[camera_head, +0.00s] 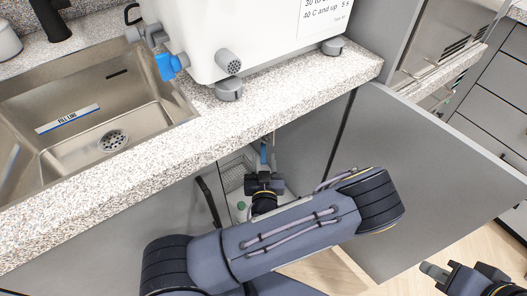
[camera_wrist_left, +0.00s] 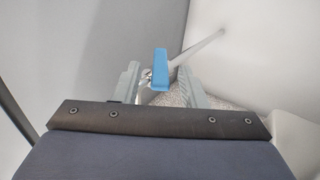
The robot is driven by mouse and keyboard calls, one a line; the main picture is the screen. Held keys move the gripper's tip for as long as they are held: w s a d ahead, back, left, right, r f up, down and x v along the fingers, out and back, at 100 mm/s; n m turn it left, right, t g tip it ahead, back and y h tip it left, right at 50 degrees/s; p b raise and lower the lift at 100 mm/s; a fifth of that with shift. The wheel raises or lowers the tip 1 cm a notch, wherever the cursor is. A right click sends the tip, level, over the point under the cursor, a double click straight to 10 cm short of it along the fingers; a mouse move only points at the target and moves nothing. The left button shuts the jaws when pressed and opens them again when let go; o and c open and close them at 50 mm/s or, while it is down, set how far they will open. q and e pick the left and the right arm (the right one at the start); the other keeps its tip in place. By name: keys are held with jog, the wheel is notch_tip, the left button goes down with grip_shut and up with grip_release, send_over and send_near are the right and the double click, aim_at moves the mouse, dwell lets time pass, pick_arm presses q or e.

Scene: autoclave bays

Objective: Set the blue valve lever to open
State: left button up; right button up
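A blue lever (camera_head: 264,152) shows inside the open cabinet under the counter, on a pale thin pipe. In the left wrist view the blue lever (camera_wrist_left: 160,68) stands between the two grey fingers of my left gripper (camera_wrist_left: 160,85). Gaps show between the lever and both fingers, so the gripper is open around it. In the head view my left gripper (camera_head: 264,178) reaches into the cabinet just below the lever. A second blue handle (camera_head: 166,67) is on the white appliance above. My right gripper (camera_head: 436,270) is at the lower right, away from the cabinet; its finger gap is unclear.
The open grey cabinet door (camera_head: 430,165) stands right of my left arm. The speckled countertop (camera_head: 300,92) overhangs the opening and carries the white appliance (camera_head: 235,35). A steel sink (camera_head: 75,85) is at left. A perforated basket (camera_head: 233,178) sits inside the cabinet.

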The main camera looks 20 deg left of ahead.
aim_at(263, 144)
pick_arm(q)
jog(key=shift+x, duration=1.7)
jog(key=shift+c, duration=0.2)
grip_shut()
